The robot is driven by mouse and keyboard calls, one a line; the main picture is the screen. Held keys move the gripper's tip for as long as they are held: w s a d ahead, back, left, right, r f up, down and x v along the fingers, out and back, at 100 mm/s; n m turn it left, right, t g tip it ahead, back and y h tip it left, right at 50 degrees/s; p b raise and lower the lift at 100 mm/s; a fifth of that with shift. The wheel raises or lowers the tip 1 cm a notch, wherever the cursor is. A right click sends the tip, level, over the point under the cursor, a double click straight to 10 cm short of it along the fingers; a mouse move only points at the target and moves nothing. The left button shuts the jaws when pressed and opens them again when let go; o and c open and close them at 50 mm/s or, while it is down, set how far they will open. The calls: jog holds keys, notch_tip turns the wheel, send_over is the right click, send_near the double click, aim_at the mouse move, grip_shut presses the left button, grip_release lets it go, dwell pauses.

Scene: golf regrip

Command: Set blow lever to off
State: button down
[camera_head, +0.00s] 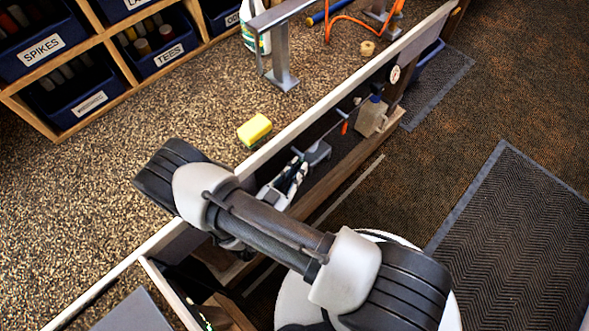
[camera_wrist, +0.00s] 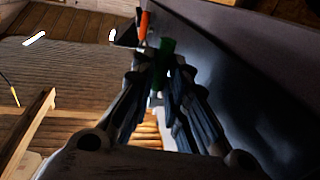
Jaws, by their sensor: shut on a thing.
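A green lever handle (camera_wrist: 166,50) shows between the fingertips of my gripper (camera_wrist: 160,78) in the wrist view. The fingers are shut on it, though the exact contact is dark. No label shows, so I cannot tell from the pictures whether it is the blow lever or how it is set. An orange handle (camera_wrist: 144,24) is just beyond it; an orange handle (camera_head: 344,128) also shows under the bench in the head view. There my gripper (camera_head: 297,175) is below the bench's front edge, partly hidden by my arm. The green handle is not visible there.
The bench top (camera_head: 170,120) carries a yellow sponge (camera_head: 254,130) near its front edge. A round gauge (camera_head: 395,74) and a jug (camera_head: 371,118) are under the bench, farther along. A dark panel (camera_wrist: 235,70) lies close on the right in the wrist view.

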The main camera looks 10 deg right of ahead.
jog(key=c, duration=1.6)
grip_release()
jog(key=v, duration=1.2)
